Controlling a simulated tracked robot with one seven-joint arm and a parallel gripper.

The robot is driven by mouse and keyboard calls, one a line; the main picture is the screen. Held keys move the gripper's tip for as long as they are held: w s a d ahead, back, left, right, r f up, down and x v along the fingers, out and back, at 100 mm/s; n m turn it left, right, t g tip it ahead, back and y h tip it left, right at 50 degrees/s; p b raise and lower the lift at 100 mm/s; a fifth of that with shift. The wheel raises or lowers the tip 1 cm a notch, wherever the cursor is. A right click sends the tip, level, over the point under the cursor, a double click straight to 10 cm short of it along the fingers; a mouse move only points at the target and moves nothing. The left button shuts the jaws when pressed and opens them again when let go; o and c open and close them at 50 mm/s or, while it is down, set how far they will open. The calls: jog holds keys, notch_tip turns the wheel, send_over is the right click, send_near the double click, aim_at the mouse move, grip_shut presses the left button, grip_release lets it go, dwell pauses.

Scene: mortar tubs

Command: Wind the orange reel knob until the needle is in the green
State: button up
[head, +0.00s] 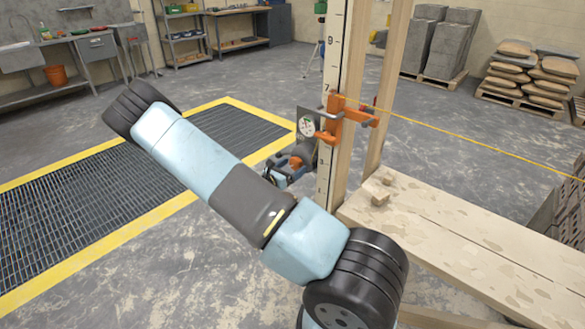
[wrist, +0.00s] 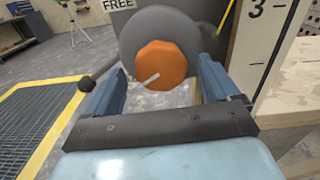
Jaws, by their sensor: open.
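The orange reel knob (wrist: 160,65) is faceted, with a white mark pointing to its lower left, on a round grey reel (wrist: 200,25). In the head view the knob (head: 296,162) is a small orange patch, partly hidden by my gripper (head: 285,172). In the wrist view my gripper (wrist: 160,88) is open. Its two blue fingers stand to the left and right of the knob, with a gap on each side. The dial (head: 306,126) is white with some green, on a dark plate beside the numbered post. Its needle is too small to read.
The upright numbered post (head: 331,80) stands right of the reel, with an orange clamp (head: 350,118) and a yellow line running right. Timber planks (head: 450,225) lie right. A yellow-edged floor grate (head: 90,190) is at left. A sign (wrist: 118,4) reads FREE.

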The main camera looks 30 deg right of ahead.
jog(key=shift+w+d, duration=0.15)
jog(key=shift+d, duration=0.25)
jog(key=c, duration=1.1)
